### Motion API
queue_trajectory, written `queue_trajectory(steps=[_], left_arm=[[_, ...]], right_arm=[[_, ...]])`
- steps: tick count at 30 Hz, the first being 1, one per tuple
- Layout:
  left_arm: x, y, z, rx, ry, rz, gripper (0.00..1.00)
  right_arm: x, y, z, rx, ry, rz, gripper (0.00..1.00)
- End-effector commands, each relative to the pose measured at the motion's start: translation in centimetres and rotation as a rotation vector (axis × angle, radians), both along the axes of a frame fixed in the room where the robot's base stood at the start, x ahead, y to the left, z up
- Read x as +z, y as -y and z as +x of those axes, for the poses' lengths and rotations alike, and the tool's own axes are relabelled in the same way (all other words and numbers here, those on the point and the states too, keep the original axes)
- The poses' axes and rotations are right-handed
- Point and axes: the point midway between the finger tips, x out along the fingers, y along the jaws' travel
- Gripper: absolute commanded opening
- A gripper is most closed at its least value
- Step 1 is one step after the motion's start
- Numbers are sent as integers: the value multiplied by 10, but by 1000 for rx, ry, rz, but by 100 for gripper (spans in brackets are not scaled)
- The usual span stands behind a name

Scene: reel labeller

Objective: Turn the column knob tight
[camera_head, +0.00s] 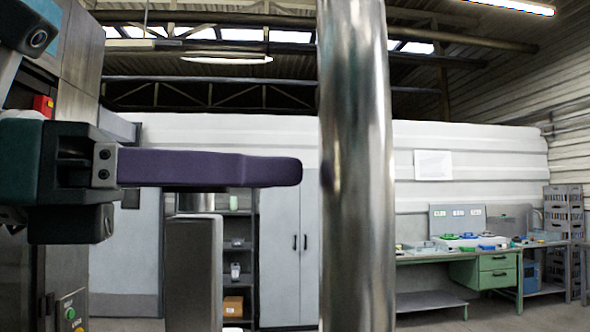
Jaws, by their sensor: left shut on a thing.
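My left gripper (297,172) comes in from the left with its long purple finger level, seen side-on. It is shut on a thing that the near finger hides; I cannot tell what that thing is. The fingertip ends just left of a shiny upright metal column (355,165), with a narrow gap between them in the picture. I cannot make out the column knob with certainty. A short grey cylinder (196,203) on a dark grey block (194,270) shows below the finger. My right gripper is not in view.
A tall machine housing (85,60) with a red part (43,105) and a green button (68,302) is at left. A grey cabinet (288,250) and shelves (237,260) stand behind. A green workbench (480,268) is at far right. Open space lies right of the column.

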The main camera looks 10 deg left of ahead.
Motion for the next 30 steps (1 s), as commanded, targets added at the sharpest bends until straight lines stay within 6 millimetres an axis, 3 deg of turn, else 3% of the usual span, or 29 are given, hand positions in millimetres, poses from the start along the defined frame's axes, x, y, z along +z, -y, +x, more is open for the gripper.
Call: queue_trajectory(steps=[7, 14, 21, 30], left_arm=[[-3, 1, -1, -25, 2, -3, 0], [-7, 2, -3, -133, 8, -7, 0], [-4, 4, -9, -340, 8, -9, 0], [2, 5, -18, -626, 3, -8, 0]], right_arm=[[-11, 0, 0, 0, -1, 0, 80], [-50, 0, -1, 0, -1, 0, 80], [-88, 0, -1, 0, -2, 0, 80], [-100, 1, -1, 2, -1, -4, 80]])
